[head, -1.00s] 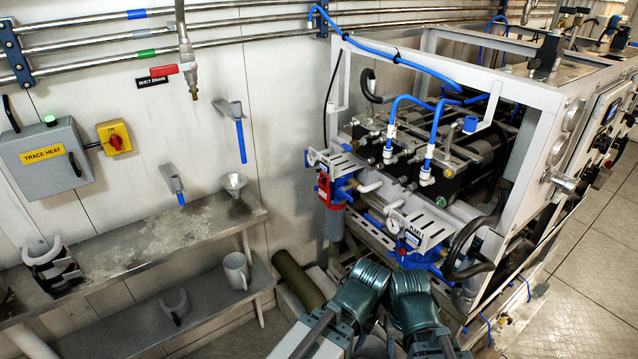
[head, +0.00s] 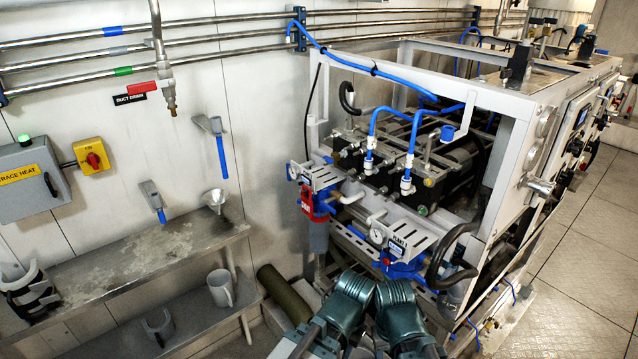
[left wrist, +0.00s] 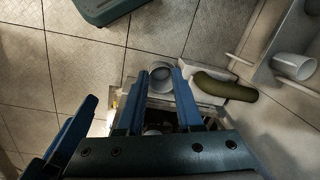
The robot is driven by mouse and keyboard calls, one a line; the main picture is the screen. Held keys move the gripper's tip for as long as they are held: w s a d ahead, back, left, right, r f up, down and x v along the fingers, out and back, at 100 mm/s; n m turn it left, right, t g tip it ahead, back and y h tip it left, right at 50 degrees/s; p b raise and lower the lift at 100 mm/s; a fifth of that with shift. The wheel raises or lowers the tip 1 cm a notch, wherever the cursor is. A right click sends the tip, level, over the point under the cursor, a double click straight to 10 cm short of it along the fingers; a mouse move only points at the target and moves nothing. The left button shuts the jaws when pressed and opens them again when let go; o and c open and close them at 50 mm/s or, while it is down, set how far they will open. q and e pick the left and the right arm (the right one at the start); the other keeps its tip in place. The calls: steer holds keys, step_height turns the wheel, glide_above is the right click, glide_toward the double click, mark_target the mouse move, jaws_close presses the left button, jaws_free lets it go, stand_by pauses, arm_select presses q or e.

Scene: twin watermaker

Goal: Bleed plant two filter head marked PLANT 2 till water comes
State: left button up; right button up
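The filter head marked PLANT 2 (head: 405,268) is blue, under a white slotted bracket with a PLANT label, on the left end of the frame in the head view; my arms hide its lower part. A round gauge (head: 376,236) sits at its left. The label's number is too small to read surely. No water shows. My two dark green arms reach up from the bottom, just below it. My left gripper (left wrist: 161,74) shows blue fingers apart in the left wrist view, with a grey round vessel (left wrist: 162,78) beyond them. My right gripper cannot be made out.
A similar blue filter head with a red part (head: 308,203) stands to the left. A black hose (head: 448,260) curves close on the right. Left are a bench (head: 130,265) and a mug (head: 221,288). An olive cylinder (head: 283,295) lies low. Floor at right is clear.

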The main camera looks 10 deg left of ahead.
arm_select(q)
jaws_close()
stand_by(1.4)
